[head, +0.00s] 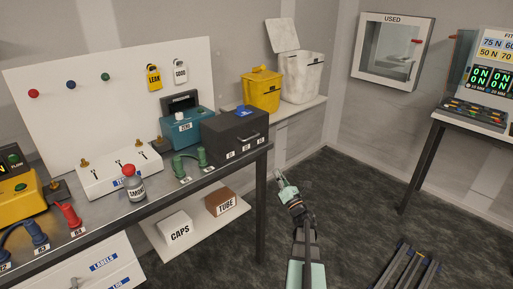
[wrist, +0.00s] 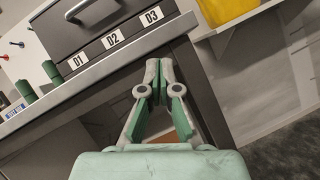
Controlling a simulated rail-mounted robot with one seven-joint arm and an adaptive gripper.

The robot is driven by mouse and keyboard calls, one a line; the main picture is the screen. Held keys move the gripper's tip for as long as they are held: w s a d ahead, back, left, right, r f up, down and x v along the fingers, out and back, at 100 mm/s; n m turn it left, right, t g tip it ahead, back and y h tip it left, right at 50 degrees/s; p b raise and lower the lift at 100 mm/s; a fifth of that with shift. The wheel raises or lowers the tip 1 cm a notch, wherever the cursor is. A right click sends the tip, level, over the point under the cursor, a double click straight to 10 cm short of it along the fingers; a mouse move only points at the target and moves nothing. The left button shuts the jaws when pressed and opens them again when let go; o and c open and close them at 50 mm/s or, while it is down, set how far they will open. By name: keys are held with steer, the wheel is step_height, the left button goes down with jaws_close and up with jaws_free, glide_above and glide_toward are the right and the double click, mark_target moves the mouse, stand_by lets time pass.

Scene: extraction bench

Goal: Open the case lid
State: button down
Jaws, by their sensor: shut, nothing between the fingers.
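The dark grey case (head: 237,142) stands at the right end of the bench, its lid down. A handle (wrist: 82,10) is on its front face, above labels that seem to read D1, D2 and D3. In the wrist view the case (wrist: 150,22) fills the upper left and its top is out of frame. My gripper (head: 281,176) is in front of and right of the bench's end, apart from the case. In the wrist view my gripper (wrist: 159,68) is shut and empty, its fingertips appearing just below the case's lower right corner.
The bench edge (wrist: 110,68) and a table leg (head: 261,205) are close to my gripper. A blue item (head: 243,111) lies on the case. Green connectors (head: 189,163) are left of it. A yellow bin (head: 261,92) stands behind it. The floor to the right is mostly open.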

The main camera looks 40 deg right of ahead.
steer(key=s+a+r+n+t+y, duration=0.1)
steer(key=a+r+n+t+y, duration=0.15)
steer(key=a+n+y, duration=0.45)
steer(key=w+d+r+n+h+p, duration=0.1)
steer(key=w+r+p, duration=0.4)
steer(key=w+r, duration=0.4)
steer(key=shift+d+r+n, duration=0.3)
steer(key=shift+d, duration=0.1)
steer(key=shift+r+g, duration=0.1)
steer(key=shift+g, duration=0.15)
